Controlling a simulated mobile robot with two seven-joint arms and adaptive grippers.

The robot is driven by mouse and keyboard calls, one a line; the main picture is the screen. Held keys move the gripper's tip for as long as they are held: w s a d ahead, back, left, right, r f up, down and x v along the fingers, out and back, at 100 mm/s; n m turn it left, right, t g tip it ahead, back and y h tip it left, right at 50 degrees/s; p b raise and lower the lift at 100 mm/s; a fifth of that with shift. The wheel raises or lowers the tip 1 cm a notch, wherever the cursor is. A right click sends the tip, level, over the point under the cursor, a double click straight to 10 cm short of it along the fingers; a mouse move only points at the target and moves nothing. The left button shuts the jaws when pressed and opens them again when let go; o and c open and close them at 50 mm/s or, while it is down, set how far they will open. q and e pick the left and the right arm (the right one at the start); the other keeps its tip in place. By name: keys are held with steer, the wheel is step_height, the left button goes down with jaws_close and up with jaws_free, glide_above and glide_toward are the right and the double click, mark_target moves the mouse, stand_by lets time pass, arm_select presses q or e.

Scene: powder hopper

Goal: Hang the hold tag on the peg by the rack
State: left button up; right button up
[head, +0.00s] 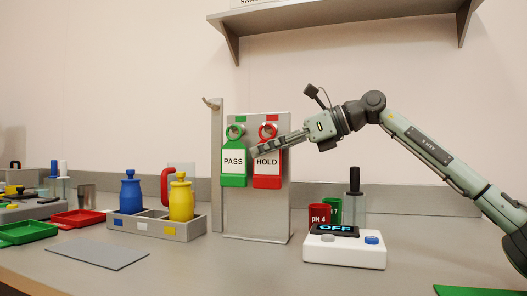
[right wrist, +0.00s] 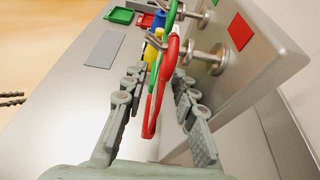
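The red HOLD tag (head: 267,162) hangs by its ring from a right-hand peg on the grey rack panel (head: 257,212). The green PASS tag (head: 233,163) hangs to its left. A grey post (head: 216,160) stands at the panel's left edge, with a bare peg (head: 210,102) near its top. My right gripper (head: 258,151) is at the HOLD tag. In the right wrist view, its fingers (right wrist: 157,110) are spread on both sides of the red tag (right wrist: 160,92), seen edge-on, with gaps showing. A dark jointed piece at that view's left edge may be my left gripper (right wrist: 11,98).
Blue bottle (head: 130,192) and yellow bottle (head: 181,200) stand in a grey caddy (head: 160,229) left of the rack. A white device reading OFF (head: 345,250) and red pH cup (head: 318,215) stand to the right. A shelf (head: 340,14) overhangs. The front counter is mostly clear.

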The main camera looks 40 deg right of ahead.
steer(key=shift+c, duration=0.2)
jaws_close()
steer(key=shift+r, duration=0.1)
steer(key=shift+r+p, duration=0.6)
steer(key=shift+p, duration=0.05)
